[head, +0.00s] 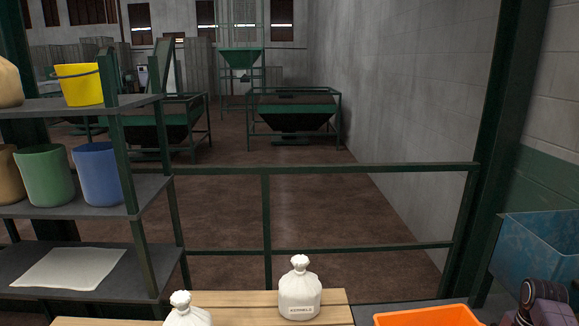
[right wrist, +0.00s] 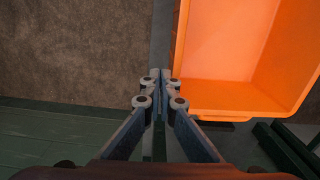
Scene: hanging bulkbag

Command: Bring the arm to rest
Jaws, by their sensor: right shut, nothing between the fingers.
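My right gripper (right wrist: 160,80) shows in the right wrist view, its fingers together with nothing between them. It is beside the left wall of an orange bin (right wrist: 225,102) and apart from any bag. In the head view part of my right arm (head: 545,300) shows at the lower right corner, and its fingertips cannot be made out there. The same orange bin (head: 430,316) shows at the bottom edge of the head view. My left gripper is not in view.
Two white tied bags, one labelled (head: 299,290) and one cut off (head: 187,312), stand on wooden slats (head: 245,305). A blue bin (head: 540,250) is at the right. A shelf (head: 90,255) with buckets stands left. A green railing (head: 330,170) crosses behind.

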